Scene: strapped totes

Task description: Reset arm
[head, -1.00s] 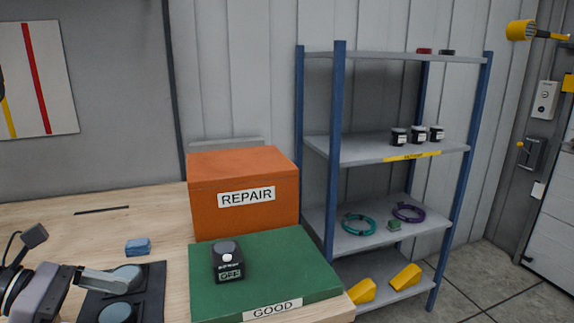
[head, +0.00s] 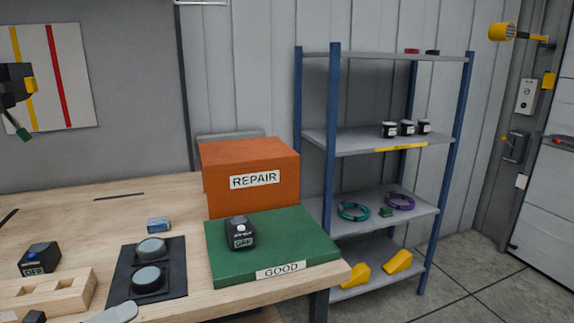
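A pale grey fingertip-like part (head: 114,314), seemingly of my gripper, shows at the bottom edge, just below the black pad (head: 119,281). The rest of that gripper is out of frame, so its opening cannot be seen. No other gripper shows. A black device with a white button (head: 241,233) and a display that appears to read OFF stands on the green GOOD board (head: 300,249), apart from the fingertip. A similar black device with a blue button (head: 41,260) stands at the left of the table.
The pad carries two round grey discs (head: 150,250). A slotted wooden block (head: 45,293) lies at the front left, a small blue block (head: 158,225) behind the pad. The orange REPAIR box (head: 250,181) stands behind the board. A blue-framed shelf (head: 332,190) is right. The table's back left is mostly clear.

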